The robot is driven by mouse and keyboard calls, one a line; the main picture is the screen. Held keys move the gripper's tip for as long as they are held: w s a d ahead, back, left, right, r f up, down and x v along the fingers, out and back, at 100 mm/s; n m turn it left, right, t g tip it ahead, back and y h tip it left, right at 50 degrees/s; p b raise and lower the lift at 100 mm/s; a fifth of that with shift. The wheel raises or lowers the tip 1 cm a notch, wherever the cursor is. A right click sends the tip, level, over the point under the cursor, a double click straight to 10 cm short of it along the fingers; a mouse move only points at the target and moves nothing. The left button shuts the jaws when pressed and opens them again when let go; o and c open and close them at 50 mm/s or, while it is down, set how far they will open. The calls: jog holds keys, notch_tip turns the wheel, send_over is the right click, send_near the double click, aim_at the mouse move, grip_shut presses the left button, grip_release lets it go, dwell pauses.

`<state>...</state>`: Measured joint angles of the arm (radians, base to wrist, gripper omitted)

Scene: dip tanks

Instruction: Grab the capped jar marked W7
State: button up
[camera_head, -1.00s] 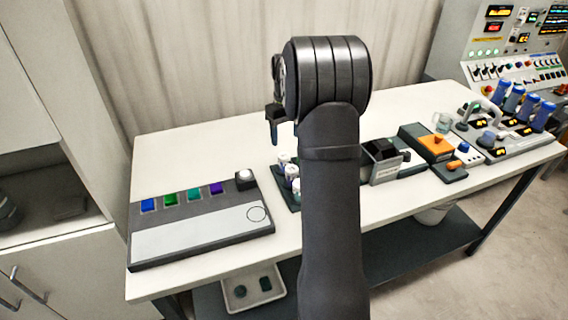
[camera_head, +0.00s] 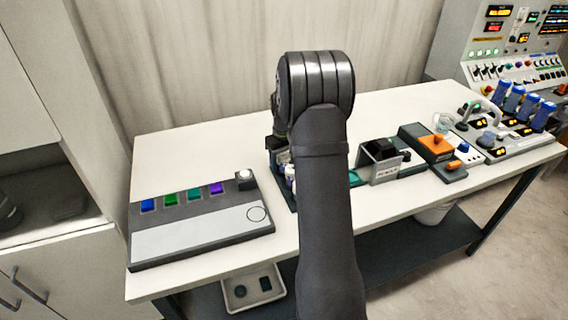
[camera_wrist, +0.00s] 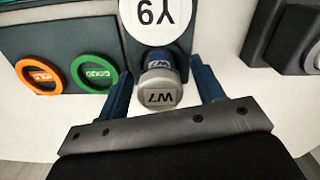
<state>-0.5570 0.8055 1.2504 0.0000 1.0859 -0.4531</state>
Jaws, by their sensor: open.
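The capped jar marked W7 (camera_wrist: 158,90) shows in the wrist view, with a grey cap lettered W7 facing the camera. My gripper (camera_wrist: 162,84) is open, with one blue finger on each side of this jar. I cannot tell whether either finger touches it. In the head view my gripper (camera_head: 278,150) is low over the jar rack and mostly hidden behind my arm.
A dark panel with an orange ring (camera_wrist: 39,76) and a green ring (camera_wrist: 94,72) lies left of W7. A dark block (camera_wrist: 282,36) is at right. In the head view, a panel with coloured squares (camera_head: 190,235) stands left and a grey holder (camera_head: 380,165) right.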

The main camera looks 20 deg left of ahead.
jog(key=c, duration=1.1)
jog(key=shift+r, duration=0.15)
